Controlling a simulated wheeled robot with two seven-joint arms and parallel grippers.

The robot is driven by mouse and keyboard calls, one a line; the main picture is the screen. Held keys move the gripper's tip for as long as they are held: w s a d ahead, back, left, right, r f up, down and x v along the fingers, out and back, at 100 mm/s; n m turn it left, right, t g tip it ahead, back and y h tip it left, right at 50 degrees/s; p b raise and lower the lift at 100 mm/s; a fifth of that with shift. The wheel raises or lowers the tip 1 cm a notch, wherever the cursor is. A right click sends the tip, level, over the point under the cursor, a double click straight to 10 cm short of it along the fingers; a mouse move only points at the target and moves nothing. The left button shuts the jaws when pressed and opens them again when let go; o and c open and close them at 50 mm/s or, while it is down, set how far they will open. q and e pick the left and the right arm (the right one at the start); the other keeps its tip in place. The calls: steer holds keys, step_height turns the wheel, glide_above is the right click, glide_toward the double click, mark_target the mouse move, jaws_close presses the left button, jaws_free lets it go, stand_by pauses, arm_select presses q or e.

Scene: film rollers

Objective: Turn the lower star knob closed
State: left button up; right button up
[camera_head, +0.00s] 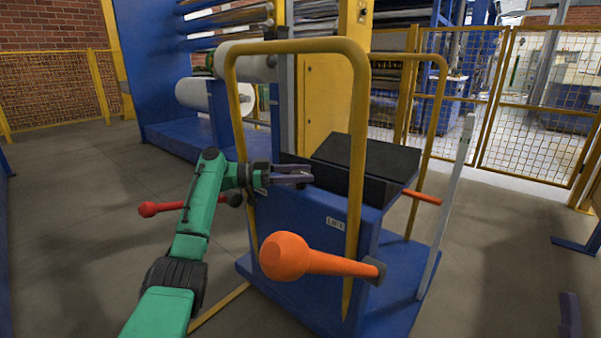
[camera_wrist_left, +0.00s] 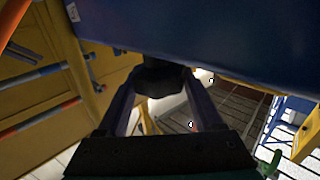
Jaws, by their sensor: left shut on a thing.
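A dark knob (camera_wrist_left: 160,78) shows in the left wrist view below a blue panel, between the two fingers of my left gripper (camera_head: 300,174). The gripper is shut on the knob, with one finger on each side; its fingers also show in the left wrist view (camera_wrist_left: 163,92). The knob is too dark to make out its star shape or how far it is turned. In the head view the gripper is at the upper front of the blue lift cart (camera_head: 325,228), and I cannot pick out the knob there. Part of my right gripper (camera_head: 570,318) shows at the bottom right edge.
A yellow tube handle (camera_head: 357,150) rises around the cart, close to my left gripper. A large orange-ended handle (camera_head: 285,256) and a red-ended one (camera_head: 148,209) stick out nearby. A black tray (camera_head: 368,154) tops the cart. Floor at left is clear.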

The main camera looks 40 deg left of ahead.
arm_select(q)
steer(key=shift+d+f, duration=0.1)
steer(key=o, duration=1.4)
steer(key=shift+c, duration=0.2)
